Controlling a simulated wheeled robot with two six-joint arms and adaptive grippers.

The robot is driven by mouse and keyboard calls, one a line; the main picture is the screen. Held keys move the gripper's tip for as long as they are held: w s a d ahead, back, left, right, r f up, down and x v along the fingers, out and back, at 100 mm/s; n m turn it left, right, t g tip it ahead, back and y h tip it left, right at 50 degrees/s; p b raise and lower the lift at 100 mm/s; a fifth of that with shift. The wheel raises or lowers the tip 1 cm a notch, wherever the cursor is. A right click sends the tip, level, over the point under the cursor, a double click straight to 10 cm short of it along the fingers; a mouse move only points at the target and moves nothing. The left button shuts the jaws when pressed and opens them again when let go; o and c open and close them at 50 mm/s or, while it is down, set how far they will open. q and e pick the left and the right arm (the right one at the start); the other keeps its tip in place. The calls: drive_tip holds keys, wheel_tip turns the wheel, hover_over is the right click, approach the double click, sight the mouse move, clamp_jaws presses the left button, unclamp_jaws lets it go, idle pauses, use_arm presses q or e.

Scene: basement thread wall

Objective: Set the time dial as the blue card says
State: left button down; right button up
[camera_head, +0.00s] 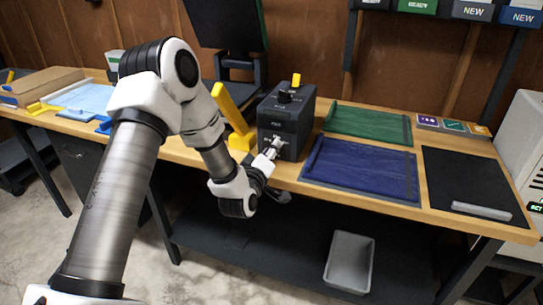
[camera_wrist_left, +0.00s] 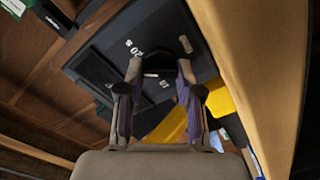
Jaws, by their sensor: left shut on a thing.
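A black box (camera_head: 286,118) stands on the workbench, with a dark knob and a yellow piece on its top. My left gripper (camera_head: 273,149) is at the box's front face. In the left wrist view, my left gripper (camera_wrist_left: 158,68) is shut on a dark round dial (camera_wrist_left: 158,57) on that face. White markings, one reading about "20 s", show around the dial; its pointer is hidden or too dark to read. My right gripper is out of view.
A yellow stand (camera_head: 234,118) is close left of the box. A green mat (camera_head: 368,124), a blue mat (camera_head: 362,170) and a black mat (camera_head: 470,182) lie to its right. A grey bin (camera_head: 349,262) sits below.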

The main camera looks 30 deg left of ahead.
use_arm(q)
drive_tip(key=n+b, duration=0.3)
drive_tip(key=n, duration=0.2)
drive_tip(key=shift+f+b, duration=0.2)
drive_tip(key=shift+b, duration=0.2)
drive_tip(key=shift+r+n+b, duration=0.1)
drive_tip(key=shift+n+b, duration=0.55)
drive_tip(key=shift+n, duration=0.55)
drive_tip(key=c, duration=0.8)
unclamp_jaws()
drive_tip(key=shift+o, duration=0.2)
drive_tip(key=v, duration=0.7)
drive_tip(key=shift+s, duration=0.2)
